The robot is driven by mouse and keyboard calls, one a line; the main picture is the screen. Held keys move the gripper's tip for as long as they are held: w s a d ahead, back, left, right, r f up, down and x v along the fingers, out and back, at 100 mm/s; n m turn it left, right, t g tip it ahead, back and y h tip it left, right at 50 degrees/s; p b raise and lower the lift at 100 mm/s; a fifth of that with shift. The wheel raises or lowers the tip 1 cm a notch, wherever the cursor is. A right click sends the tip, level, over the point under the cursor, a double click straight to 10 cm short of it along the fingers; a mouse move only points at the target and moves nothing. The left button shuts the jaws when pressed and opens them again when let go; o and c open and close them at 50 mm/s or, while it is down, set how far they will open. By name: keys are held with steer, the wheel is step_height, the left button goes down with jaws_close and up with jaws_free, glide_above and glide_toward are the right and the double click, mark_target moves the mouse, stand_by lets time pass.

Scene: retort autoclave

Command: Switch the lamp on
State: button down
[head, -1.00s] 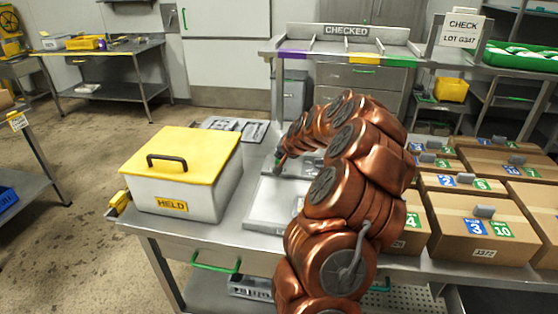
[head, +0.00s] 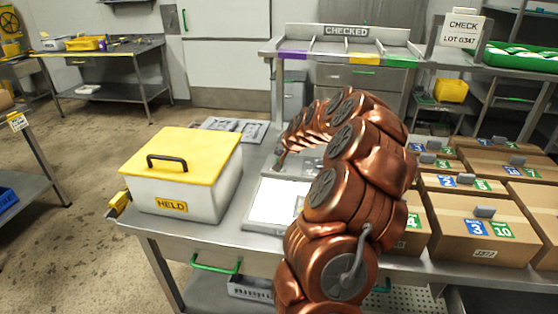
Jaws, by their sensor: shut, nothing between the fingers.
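A flat lamp panel (head: 272,203) lies on the steel table, to the right of the white box with the yellow lid. Its face glows bright white. My copper arm covers the panel's right side. My gripper (head: 279,163) is small in view at the end of the arm, near the far edge of the panel, and is shut and empty. Whether it touches the panel or a switch there cannot be told. No switch can be made out.
The white box (head: 185,203) with a yellow lid and a HELD label stands left on the table. A grey tray (head: 250,131) lies behind it. Several cardboard boxes (head: 480,228) fill the right side. The CHECKED rack (head: 345,44) stands at the back.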

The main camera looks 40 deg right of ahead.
steer(key=shift+r, duration=0.1)
step_height(320, 180, up, 6)
stand_by(0.9)
stand_by(0.5)
